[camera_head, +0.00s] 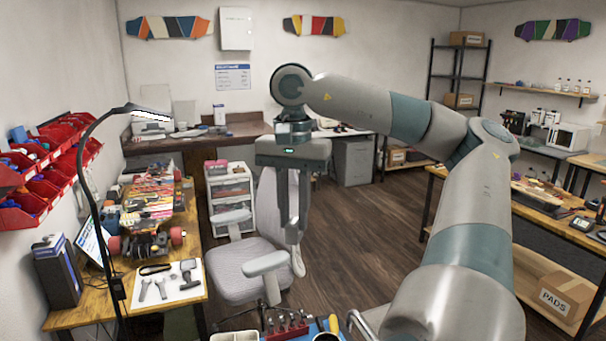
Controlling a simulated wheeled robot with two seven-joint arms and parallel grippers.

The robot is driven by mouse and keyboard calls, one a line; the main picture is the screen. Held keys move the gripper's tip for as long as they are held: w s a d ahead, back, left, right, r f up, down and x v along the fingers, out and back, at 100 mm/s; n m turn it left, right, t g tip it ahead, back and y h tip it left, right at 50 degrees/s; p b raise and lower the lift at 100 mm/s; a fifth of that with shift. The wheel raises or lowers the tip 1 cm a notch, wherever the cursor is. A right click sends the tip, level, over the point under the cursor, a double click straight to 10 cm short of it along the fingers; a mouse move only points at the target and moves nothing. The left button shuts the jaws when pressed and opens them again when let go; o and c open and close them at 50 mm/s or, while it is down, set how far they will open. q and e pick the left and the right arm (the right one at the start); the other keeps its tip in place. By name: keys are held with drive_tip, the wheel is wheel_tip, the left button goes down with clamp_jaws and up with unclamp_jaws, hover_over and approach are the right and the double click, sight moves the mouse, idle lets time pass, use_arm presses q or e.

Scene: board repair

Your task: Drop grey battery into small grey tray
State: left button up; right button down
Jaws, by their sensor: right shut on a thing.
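My right gripper (292,238) points straight down in the middle of the view, in front of the light grey office chair. Its fingers are closed on a small grey thing, which I take to be the grey battery; it is mostly hidden between the fingers and hard to tell from them. The gripper hangs in the air, apart from any surface. I cannot make out the small grey tray for certain; a pale container (235,337) is cut off by the bottom edge. My left gripper is not in view.
The workbench (180,300) at left carries a skateboard, hand tools on a white mat (165,285) and a curved black lamp (100,130). A rack of red-handled tools (288,328) is at the bottom edge. The chair (240,262) stands behind the gripper. Another bench (475,208) is at right.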

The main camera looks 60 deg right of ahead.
drive_tip(key=w+a+f+n+b, duration=0.1)
drive_tip(key=w+a+f+n, duration=0.25)
drive_tip(key=a+f, duration=0.45)
drive_tip(key=w+a+f+n+b, duration=0.2)
drive_tip(key=w+a+f, duration=0.25)
drive_tip(key=f, duration=0.75)
drive_tip(key=w+a+f+n+b, duration=0.1)
drive_tip(key=a+f+n, duration=0.4)
drive_tip(key=a, duration=0.6)
drive_tip(key=w+a+f+n+b, duration=0.2)
drive_tip(key=a+f+n, duration=0.3)
drive_tip(key=a, duration=0.6)
drive_tip(key=shift+w+f, duration=0.35)
drive_tip(key=shift+f, duration=0.5)
drive_tip(key=shift+w+a+n, duration=0.1)
drive_tip(key=shift+n, duration=0.15)
